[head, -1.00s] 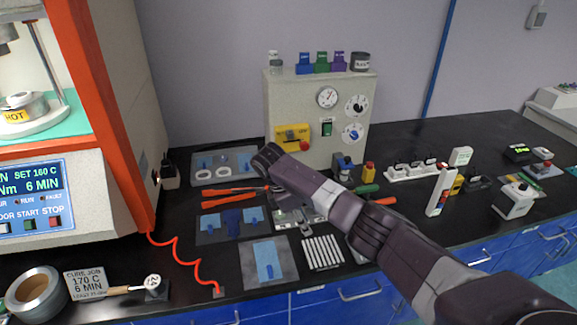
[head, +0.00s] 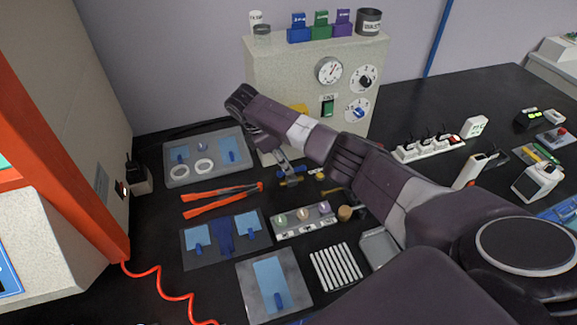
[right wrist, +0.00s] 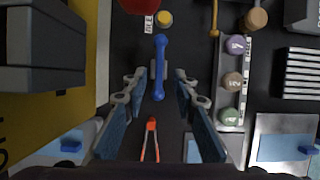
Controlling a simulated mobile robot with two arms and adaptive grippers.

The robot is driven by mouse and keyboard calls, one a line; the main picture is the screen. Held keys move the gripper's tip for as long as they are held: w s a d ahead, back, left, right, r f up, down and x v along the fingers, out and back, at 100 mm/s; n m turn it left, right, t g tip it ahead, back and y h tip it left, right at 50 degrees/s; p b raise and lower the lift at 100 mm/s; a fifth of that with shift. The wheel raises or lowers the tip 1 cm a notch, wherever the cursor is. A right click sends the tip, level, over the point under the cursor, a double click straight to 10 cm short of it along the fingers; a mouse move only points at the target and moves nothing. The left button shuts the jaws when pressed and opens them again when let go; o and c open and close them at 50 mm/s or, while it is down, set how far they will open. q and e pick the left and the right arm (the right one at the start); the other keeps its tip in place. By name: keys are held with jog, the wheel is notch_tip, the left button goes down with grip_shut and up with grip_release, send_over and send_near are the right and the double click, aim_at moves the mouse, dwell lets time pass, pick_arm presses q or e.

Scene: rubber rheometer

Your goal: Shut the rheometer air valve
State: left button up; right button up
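A blue bar-shaped handle, which looks like the air valve's lever (right wrist: 160,68), lies lengthwise in the middle of the right wrist view. In the head view the blue handle (head: 297,170) is at the foot of the grey cabinet, partly hidden by my right arm. My right gripper (right wrist: 159,80) is open, with one finger on each side of the handle's near part. Gaps show between fingers and handle. In the head view the right gripper (head: 285,166) points down in front of the cabinet. My left gripper is not in view.
The grey cabinet (head: 270,75) stands behind, with a yellow box (right wrist: 45,110) close left of the gripper. A round yellow piece (right wrist: 164,18) is beyond the handle. Orange tongs (head: 222,200), a tray of knobs (head: 305,219) and a grey tray (head: 205,157) lie nearby.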

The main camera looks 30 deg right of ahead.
jog(key=x, duration=0.4)
jog(key=shift+d+f, duration=0.15)
jog(key=shift+f, duration=0.3)
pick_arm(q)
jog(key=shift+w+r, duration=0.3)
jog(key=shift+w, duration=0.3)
pick_arm(e)
grip_shut()
